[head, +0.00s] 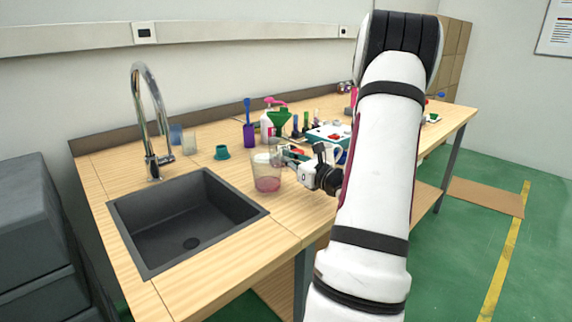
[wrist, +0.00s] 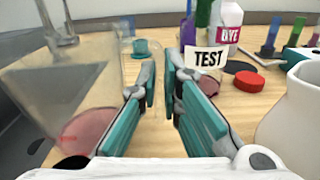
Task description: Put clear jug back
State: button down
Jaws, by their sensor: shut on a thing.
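The clear jug (head: 267,182) has pink liquid in its bottom and stands upright in the head view, over the worktop between the sink and my arm. It fills the left of the wrist view (wrist: 75,85), where it looks tilted. My gripper (head: 286,156) is at the jug's right side. In the wrist view its teal fingers (wrist: 161,90) are close together with a narrow gap, shut on the jug's side, seemingly at its handle. The grip itself is hard to make out. I cannot tell whether the jug's base touches the worktop.
A dark sink (head: 185,225) with a tall faucet (head: 148,115) is left of the jug. A white jug (wrist: 292,125) stands close on the right. A TEST sign (wrist: 207,58), red cap (wrist: 249,81) and teal cup (head: 222,152) are behind. Bottles and tubes crowd farther back.

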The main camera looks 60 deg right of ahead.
jog(key=shift+f, duration=0.45)
jog(key=shift+f, duration=0.15)
jog(key=c, duration=1.8)
grip_release()
jog(key=shift+o, duration=0.2)
jog(key=shift+s, duration=0.3)
jog(key=p+v, duration=0.1)
jog(key=v, duration=1)
jog(key=shift+s+a, duration=0.15)
jog(key=shift+s, duration=0.1)
